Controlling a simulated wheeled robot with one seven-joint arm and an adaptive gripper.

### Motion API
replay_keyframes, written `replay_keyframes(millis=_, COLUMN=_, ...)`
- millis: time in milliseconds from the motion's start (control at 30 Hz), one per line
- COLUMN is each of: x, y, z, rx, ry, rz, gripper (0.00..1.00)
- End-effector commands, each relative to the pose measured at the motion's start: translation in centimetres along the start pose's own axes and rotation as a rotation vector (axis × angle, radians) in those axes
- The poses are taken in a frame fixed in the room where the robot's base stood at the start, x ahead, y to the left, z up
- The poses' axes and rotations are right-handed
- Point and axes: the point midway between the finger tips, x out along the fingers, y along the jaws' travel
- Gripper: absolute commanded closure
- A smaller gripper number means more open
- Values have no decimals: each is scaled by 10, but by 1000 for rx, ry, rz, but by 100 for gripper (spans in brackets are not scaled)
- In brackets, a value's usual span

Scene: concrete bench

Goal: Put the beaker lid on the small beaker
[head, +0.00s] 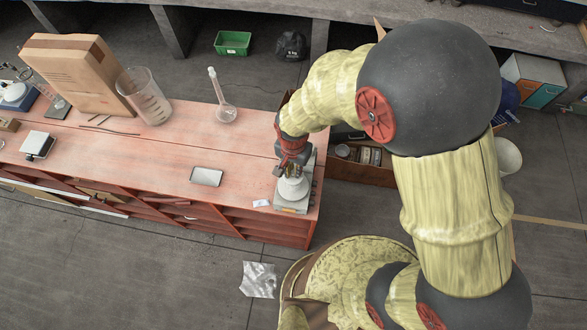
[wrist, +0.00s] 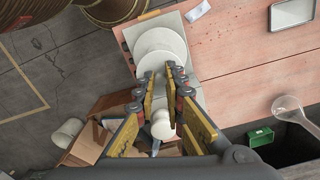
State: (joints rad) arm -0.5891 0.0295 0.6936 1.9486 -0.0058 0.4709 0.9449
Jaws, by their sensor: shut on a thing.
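My gripper (head: 287,160) points down over the right end of the bench. In the wrist view its fingers (wrist: 169,72) are closed on a pale piece, which I take to be the beaker lid (wrist: 157,65); the fingers partly hide it. A wider white round shape (wrist: 161,41) shows just beyond it, and I cannot tell whether it is the small beaker or part of what stands under it. In the head view a white rounded stack (head: 293,188) sits directly below the gripper. Lid and beaker cannot be told apart there, nor whether they touch.
The stack is over a grey square plate (head: 291,208) near the bench's right edge. A flask (head: 226,113), a large beaker (head: 146,97), a cardboard box (head: 80,72) and a grey tray (head: 207,177) stand on the bench (head: 165,150). The bench middle is mostly clear.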

Motion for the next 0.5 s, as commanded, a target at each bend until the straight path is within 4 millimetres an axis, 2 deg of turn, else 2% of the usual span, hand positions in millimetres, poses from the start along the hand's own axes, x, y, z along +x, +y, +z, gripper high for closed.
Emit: replay_keyframes(millis=500, x=4, y=0, z=0, rx=0, ry=0, rz=0, gripper=100)
